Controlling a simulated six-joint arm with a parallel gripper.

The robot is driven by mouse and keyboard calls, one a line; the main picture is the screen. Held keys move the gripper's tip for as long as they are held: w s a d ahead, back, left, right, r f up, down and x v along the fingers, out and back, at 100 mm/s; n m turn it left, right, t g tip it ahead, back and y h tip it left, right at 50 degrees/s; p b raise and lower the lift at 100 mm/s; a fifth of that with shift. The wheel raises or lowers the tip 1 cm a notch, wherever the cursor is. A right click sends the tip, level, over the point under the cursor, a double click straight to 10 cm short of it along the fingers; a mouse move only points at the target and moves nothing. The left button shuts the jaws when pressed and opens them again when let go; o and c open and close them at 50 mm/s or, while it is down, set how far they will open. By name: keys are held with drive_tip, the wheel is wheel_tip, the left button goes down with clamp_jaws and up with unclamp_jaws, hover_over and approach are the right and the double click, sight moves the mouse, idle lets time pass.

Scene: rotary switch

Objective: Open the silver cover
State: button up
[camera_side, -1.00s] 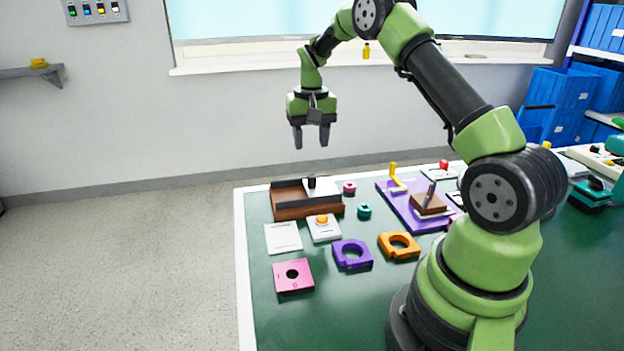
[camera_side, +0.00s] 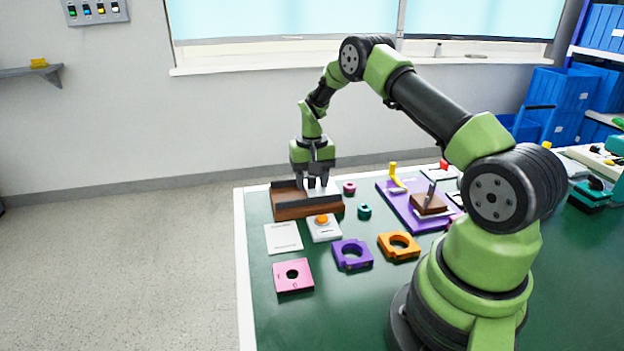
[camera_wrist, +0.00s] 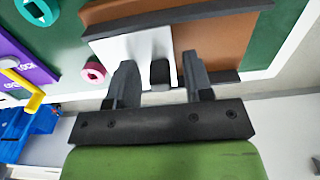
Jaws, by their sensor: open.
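The silver cover (camera_wrist: 128,47) is a pale flat plate with a small black knob (camera_wrist: 160,73). It sits on a brown wooden box (camera_side: 293,210) with dark edges at the back left of the table. My gripper (camera_side: 312,184) is over the box, pointing down. In the wrist view my gripper (camera_wrist: 158,68) is open, with one finger on each side of the knob and a gap beside it. I cannot tell whether the fingers touch the knob. In the side view the gripper hides the knob and part of the cover.
A pink ring (camera_side: 349,188) and a teal ring (camera_side: 364,212) lie right of the box. A white block with an orange button (camera_side: 324,228) stands in front. A purple board (camera_side: 397,204) with a yellow handle lies further right.

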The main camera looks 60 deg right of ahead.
clamp_jaws()
drive_tip(key=w+a, duration=0.5)
drive_tip(key=shift+w+a, duration=0.15)
drive_tip(key=shift+w, duration=0.05)
unclamp_jaws()
wheel_tip(320, 180, up, 10)
idle(0.6)
